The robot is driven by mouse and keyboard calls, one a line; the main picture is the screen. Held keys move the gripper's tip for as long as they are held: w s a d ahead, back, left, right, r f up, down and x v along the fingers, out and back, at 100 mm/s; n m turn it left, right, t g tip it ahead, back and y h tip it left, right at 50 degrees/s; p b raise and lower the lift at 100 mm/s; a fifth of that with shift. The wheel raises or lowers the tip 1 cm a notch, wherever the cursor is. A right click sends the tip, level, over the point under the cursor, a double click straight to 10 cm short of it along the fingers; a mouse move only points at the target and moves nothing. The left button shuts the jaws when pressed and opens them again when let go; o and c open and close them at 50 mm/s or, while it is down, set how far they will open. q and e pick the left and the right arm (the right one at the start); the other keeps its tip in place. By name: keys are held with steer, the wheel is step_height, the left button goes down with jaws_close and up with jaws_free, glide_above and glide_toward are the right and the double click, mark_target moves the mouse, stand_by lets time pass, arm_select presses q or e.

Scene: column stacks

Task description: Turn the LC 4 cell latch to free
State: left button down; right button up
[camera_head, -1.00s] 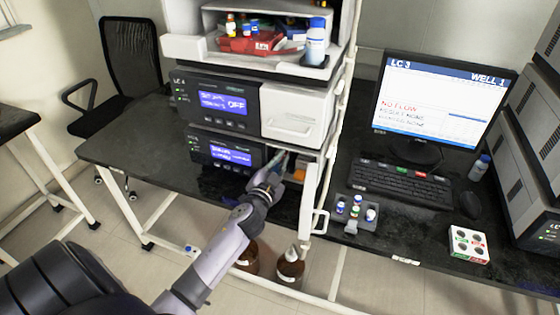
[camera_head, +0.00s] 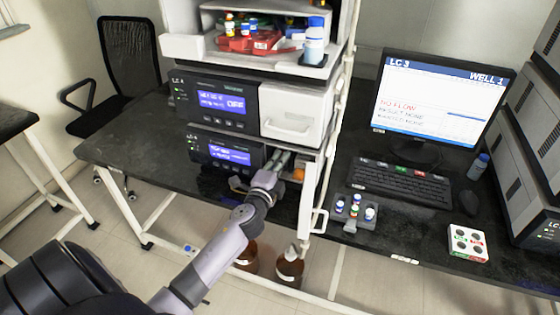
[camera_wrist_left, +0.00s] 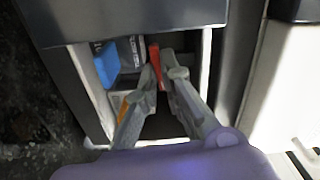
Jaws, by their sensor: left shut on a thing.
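The LC 4 stack has an upper module with a blue display (camera_head: 222,102) and a lower module with a blue display (camera_head: 229,154). To the right of the lower display is an open compartment. My left gripper (camera_head: 284,158) reaches into it. In the left wrist view, the left gripper (camera_wrist_left: 163,76) has its fingers close together around a narrow red lever (camera_wrist_left: 154,55), which appears to be the cell latch. The fingers hide its lower part. I cannot read which position it points to. My right gripper is not in view.
Inside the compartment, a blue part (camera_wrist_left: 107,64) and an orange part (camera_wrist_left: 123,108) lie left of the fingers. An open white door (camera_head: 308,200) stands at the compartment's right. Brown bottles (camera_head: 289,268) stand below. A monitor (camera_head: 440,105) and keyboard (camera_head: 400,185) are to the right.

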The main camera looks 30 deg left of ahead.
arm_select(q)
steer(key=shift+m, duration=0.6)
steer(key=shift+f, duration=0.1)
steer(key=c, duration=1.7)
jaws_free()
steer(key=v, duration=1.2)
